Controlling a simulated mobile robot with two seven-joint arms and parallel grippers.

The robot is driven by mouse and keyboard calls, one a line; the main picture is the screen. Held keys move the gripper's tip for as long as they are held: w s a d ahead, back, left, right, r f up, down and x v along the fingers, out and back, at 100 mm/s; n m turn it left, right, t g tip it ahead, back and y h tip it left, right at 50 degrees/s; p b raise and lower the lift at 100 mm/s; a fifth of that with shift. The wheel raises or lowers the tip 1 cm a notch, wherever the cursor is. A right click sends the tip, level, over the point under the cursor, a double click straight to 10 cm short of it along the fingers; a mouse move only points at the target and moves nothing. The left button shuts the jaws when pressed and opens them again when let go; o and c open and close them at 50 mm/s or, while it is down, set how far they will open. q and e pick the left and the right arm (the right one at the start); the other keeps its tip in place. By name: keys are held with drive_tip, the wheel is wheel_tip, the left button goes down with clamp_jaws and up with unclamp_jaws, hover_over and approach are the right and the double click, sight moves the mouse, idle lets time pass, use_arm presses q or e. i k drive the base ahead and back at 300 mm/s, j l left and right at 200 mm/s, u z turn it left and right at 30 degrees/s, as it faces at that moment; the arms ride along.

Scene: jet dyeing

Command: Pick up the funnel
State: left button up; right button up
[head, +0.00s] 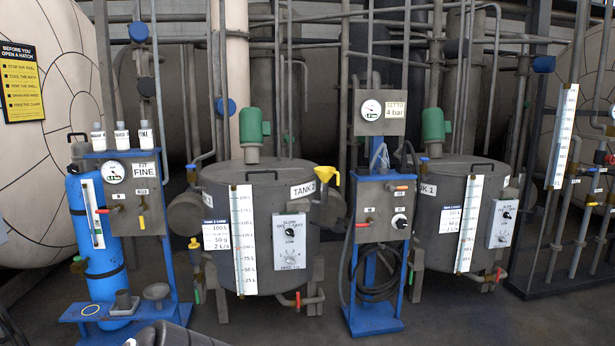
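A yellow funnel (330,177) shows at the upper right side of Tank 2 (215,262), beside the tank's name label. Its wide mouth is up and its narrow spout points down. I cannot tell what holds it there. No gripper fingers show in the head view, and nothing touches the funnel. A dark rounded part at the bottom edge, left of the middle, may be mine.
A blue stand (172,255) with a gas cylinder (104,275) is at left. A blue hose stand (373,322) with a gauge is right of Tank 2, close to the funnel. Tank 1 (432,250) is farther right. Pipes run behind. Some floor in front is clear.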

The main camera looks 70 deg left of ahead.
sight(325, 173)
drive_tip(key=u, duration=2.2)
drive_tip(key=i+j, duration=0.55)
drive_tip(key=i+j+u, duration=0.15)
drive_tip(key=i, duration=0.35)
drive_tip(key=i+j+u, duration=0.15)
drive_tip(key=i, duration=0.35)
drive_tip(key=i+l+u, duration=0.25)
drive_tip(key=i+l, duration=0.35)
drive_tip(key=i+l+u, duration=0.1)
drive_tip(key=l, duration=0.45)
drive_tip(key=i+l+u, duration=0.1)
drive_tip(key=l, duration=0.4)
drive_tip(key=i+l+u, duration=0.1)
drive_tip(key=l, duration=0.45)
